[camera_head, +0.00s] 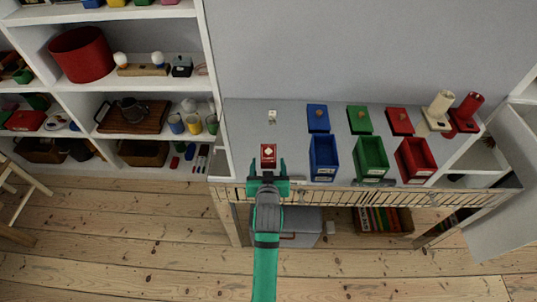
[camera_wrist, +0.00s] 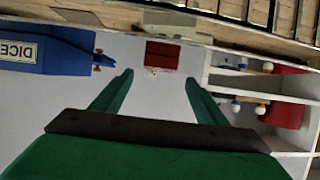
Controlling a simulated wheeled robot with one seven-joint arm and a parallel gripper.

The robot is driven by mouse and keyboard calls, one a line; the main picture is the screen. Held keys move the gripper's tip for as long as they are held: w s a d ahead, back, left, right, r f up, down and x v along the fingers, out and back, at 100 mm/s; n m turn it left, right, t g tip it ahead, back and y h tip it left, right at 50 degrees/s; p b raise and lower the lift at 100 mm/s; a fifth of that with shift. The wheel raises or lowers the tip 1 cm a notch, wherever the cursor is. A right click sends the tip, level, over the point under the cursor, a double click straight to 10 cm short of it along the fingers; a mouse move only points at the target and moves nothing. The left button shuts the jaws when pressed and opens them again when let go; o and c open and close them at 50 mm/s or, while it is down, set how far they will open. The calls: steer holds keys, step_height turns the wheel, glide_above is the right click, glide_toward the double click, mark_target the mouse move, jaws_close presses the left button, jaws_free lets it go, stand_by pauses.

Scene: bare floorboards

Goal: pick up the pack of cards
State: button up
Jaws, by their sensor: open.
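The pack of cards (camera_head: 268,151) is a small red box with a pale mark on top. It lies on the grey tabletop near its front edge, left of the blue box. It also shows in the wrist view as a red block (camera_wrist: 163,54) beyond my fingertips, roughly centred between them. My gripper (camera_head: 268,163) is open and empty, with its green fingers at the near side of the pack. The wrist view shows the open fingers (camera_wrist: 159,77) with a gap between them and the pack. The pack's lower sides are mostly hidden.
A white die (camera_head: 272,115) lies behind the pack. Blue (camera_head: 323,172), green (camera_head: 370,172) and red (camera_head: 413,177) open boxes stand to the right, with lids (camera_head: 318,118) behind. Shelves (camera_head: 215,60) rise at left. A slatted rail (camera_head: 340,196) runs along the front edge.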

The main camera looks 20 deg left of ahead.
mark_target(268, 154)
steer(key=shift+x, duration=3.1)
steer(key=c, duration=1.2)
